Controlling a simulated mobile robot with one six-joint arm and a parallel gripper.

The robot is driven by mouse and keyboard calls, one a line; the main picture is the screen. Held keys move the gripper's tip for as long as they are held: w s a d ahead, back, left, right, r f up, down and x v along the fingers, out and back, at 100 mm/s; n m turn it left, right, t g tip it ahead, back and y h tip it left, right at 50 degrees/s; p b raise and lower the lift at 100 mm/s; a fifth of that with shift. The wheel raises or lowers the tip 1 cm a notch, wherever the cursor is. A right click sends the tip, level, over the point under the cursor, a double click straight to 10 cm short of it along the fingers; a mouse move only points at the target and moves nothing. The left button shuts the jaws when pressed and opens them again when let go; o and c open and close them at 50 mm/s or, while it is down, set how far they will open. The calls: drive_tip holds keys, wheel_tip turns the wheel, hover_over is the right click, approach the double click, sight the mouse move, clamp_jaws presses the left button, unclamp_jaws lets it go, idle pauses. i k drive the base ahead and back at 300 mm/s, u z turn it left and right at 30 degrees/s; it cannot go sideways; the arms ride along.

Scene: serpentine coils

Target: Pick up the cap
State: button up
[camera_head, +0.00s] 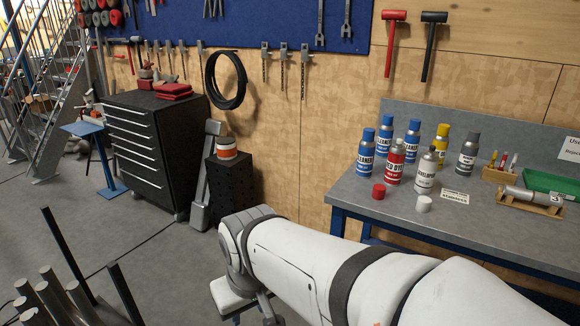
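Two loose caps stand near the front edge of the workbench: a red cap (378,190) and a white cap (424,203). The red cap is in front of an uncapped red dye can (395,162). The white cap is in front of a white developer can (427,170) that also looks uncapped. Both caps are apart from the cans. My white arm crosses the lower foreground in front of the bench. My gripper's fingers do not show, and nothing touches either cap.
Blue cleaner cans (365,151), a yellow-capped can (440,145) and a grey can (468,153) stand behind. A wooden rack (528,201), a green tray (550,184) and a small label (455,197) are to the right. The grey bench top (355,182) is clear left of the red cap.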

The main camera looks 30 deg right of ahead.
sight(379, 191)
drive_tip(key=z, duration=0.7)
drive_tip(key=i, duration=1.1)
drive_tip(key=z, duration=0.95)
drive_tip(key=i, duration=0.45)
drive_tip(key=z, duration=0.3)
drive_tip(key=k, duration=0.8)
drive_tip(key=z, duration=0.2)
drive_tip(key=i, duration=0.8)
drive_tip(key=u, duration=0.05)
